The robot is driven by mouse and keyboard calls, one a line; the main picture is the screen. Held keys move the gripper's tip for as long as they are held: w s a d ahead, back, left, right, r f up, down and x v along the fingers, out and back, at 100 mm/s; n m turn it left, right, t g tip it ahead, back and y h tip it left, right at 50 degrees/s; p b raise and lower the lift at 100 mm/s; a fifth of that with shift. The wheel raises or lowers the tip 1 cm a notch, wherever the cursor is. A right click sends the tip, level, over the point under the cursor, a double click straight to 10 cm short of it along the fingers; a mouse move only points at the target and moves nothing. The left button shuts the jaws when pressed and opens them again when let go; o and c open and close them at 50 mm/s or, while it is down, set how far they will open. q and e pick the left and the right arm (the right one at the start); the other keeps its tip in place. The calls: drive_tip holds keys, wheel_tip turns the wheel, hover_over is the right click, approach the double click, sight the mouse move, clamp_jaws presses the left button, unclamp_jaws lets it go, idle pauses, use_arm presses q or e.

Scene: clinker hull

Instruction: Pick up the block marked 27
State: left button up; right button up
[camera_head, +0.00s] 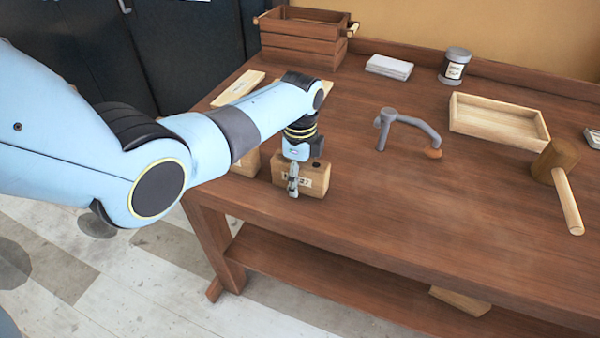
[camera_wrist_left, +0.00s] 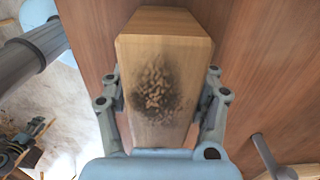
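A wooden block (camera_head: 316,184) with a pale label is at the near left edge of the workbench. My left gripper (camera_head: 296,176) points down over it, one finger in front of the label; the marking there is partly hidden and I cannot read it surely. In the left wrist view the block (camera_wrist_left: 165,28) sits between the two fingers of the gripper (camera_wrist_left: 165,92), which appear to press on both its sides. A dark smudge covers its facing side. I cannot tell whether the block is clear of the bench. My right gripper is not in view.
A second wooden block (camera_head: 247,163) stands close behind on the left, partly hidden by my arm. On the workbench (camera_head: 400,205) are a grey clamp-like tool (camera_head: 412,124), a mallet (camera_head: 568,198), a shallow tray (camera_head: 497,135), a jar (camera_head: 455,66) and a slatted crate (camera_head: 300,45).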

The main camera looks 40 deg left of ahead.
use_arm(q)
drive_tip(key=c, duration=1.1)
clamp_jaws()
drive_tip(key=shift+r, duration=0.15)
